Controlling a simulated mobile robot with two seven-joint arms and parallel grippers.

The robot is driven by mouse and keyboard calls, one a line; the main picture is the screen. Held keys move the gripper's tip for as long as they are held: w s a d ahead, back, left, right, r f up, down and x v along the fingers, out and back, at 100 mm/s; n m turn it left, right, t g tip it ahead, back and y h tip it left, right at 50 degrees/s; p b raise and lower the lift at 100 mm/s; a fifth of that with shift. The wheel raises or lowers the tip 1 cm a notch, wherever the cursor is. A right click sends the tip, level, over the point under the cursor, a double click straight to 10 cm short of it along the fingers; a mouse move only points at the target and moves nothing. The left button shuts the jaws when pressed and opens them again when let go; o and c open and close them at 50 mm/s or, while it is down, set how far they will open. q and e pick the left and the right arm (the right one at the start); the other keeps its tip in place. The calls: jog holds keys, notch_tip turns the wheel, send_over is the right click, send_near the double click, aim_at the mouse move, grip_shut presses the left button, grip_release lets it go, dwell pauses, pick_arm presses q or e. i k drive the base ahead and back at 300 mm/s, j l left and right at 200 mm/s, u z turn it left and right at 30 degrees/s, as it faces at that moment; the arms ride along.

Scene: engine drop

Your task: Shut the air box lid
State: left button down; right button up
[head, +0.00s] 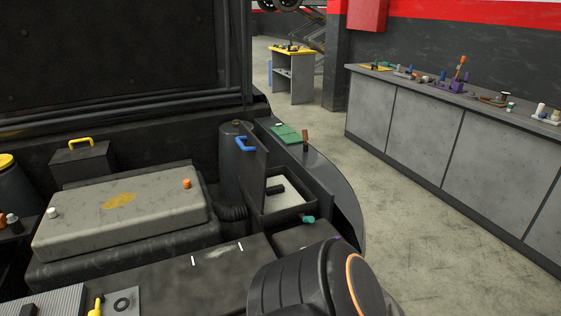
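The air box (312,209) is an open box with a pale interior, right of the engine cover. A dark piece lies inside the box. A teal part (307,219) sits at the box's front right edge. A dark arm link of mine with an orange ring fills the bottom centre. Neither of my grippers shows in the head view.
A grey engine cover (120,212) with an orange cap (187,184) lies to the left. A black cylinder (236,160) and ribbed hose stand beside the lid. A green item (285,134) lies on the right fender. A workbench (430,115) stands beyond open floor.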

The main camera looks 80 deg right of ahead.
aim_at(254, 156)
jog(key=z, duration=1.55)
